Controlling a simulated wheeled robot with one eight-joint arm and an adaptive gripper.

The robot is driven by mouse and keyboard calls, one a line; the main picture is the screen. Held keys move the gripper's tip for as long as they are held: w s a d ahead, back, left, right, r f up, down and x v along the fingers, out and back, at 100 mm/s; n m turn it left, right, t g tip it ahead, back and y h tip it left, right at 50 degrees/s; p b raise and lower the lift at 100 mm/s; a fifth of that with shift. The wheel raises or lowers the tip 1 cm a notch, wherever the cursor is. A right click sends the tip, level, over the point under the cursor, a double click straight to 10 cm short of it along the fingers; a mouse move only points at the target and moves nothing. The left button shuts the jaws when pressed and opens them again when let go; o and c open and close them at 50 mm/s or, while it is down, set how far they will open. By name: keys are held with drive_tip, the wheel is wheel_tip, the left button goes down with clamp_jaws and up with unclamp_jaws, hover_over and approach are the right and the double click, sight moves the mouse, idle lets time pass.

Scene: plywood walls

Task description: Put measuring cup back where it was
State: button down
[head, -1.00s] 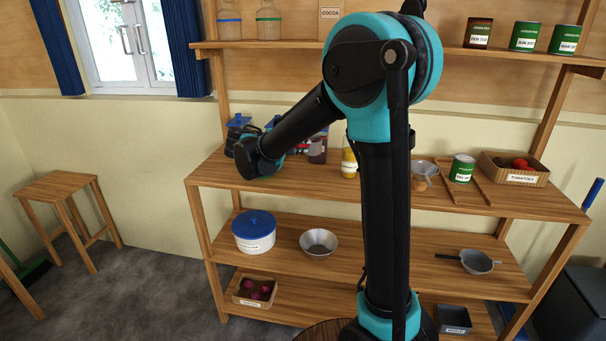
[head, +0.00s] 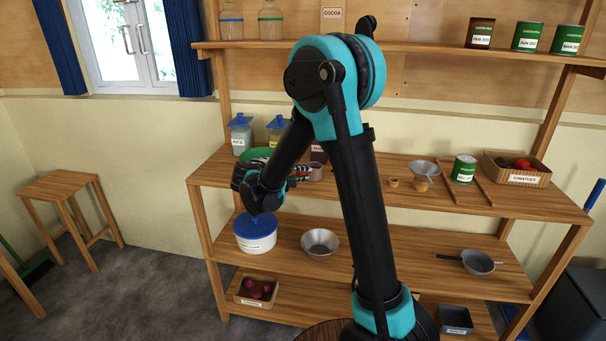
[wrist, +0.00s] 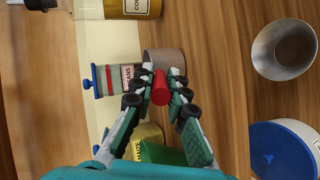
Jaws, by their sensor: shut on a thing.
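The measuring cup (wrist: 176,57) is a grey-brown round cup with a red handle (wrist: 160,88). In the wrist view the handle is between my fingertips and the cup lies just beyond them. My gripper (wrist: 161,86) is shut on the red handle. In the head view my gripper (head: 290,174) is over the left part of the upper wooden shelf (head: 350,188), with the cup (head: 315,172) to its right. I cannot tell whether the cup touches the shelf.
Blue-lidded jars (head: 241,136) stand behind my gripper, with a green item (head: 256,154) close by. A beans jar (wrist: 122,78) is beside the cup in the wrist view. A white pot (head: 256,240) and metal bowl (head: 320,242) stand one shelf lower. The upper shelf's front middle is clear.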

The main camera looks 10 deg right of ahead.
drive_tip(key=shift+f, duration=0.1)
drive_tip(key=c, duration=1.5)
unclamp_jaws()
